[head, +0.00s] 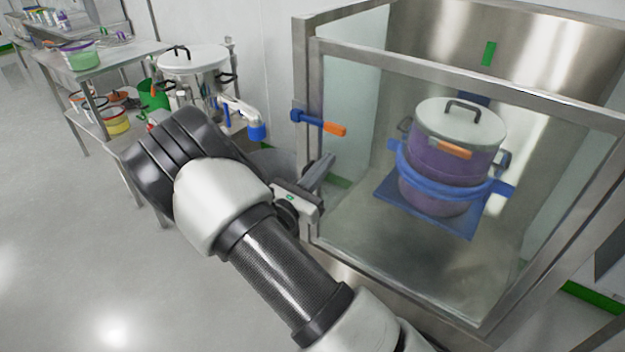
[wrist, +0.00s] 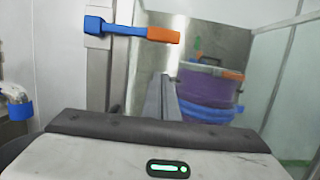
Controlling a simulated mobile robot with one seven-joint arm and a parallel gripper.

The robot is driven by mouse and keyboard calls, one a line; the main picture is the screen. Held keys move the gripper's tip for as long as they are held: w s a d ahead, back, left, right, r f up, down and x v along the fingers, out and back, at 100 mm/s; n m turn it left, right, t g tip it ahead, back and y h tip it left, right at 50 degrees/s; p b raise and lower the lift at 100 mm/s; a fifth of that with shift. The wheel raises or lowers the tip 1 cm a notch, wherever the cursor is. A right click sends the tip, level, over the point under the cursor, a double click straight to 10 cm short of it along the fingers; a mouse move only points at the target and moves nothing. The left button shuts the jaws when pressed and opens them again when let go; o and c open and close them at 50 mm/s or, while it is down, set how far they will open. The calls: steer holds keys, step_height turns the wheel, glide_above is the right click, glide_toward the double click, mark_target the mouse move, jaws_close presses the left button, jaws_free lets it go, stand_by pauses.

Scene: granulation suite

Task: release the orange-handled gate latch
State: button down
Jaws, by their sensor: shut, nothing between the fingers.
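The gate latch (head: 319,122) is a blue lever with an orange handle, mounted on the left post of a steel-framed clear gate (head: 460,72). It points right, roughly level, and its orange end lies across the clear panel. The latch also shows in the wrist view (wrist: 135,30), at the upper left. My gripper (head: 326,165) is shut and empty, a little below the latch and apart from it.
Behind the panel, a purple pot (head: 445,170) with a pale lid sits in a blue ring holder. A steel vessel (head: 193,62) stands left of the gate. A steel bench (head: 95,58) with tubs is at the far left. The left floor is clear.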

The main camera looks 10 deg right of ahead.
mark_target(317, 123)
steer(key=shift+x, duration=0.9)
step_height(317, 123, up, 4)
steer(key=shift+s+a+f, duration=0.1)
steer(key=shift+s+a, duration=0.05)
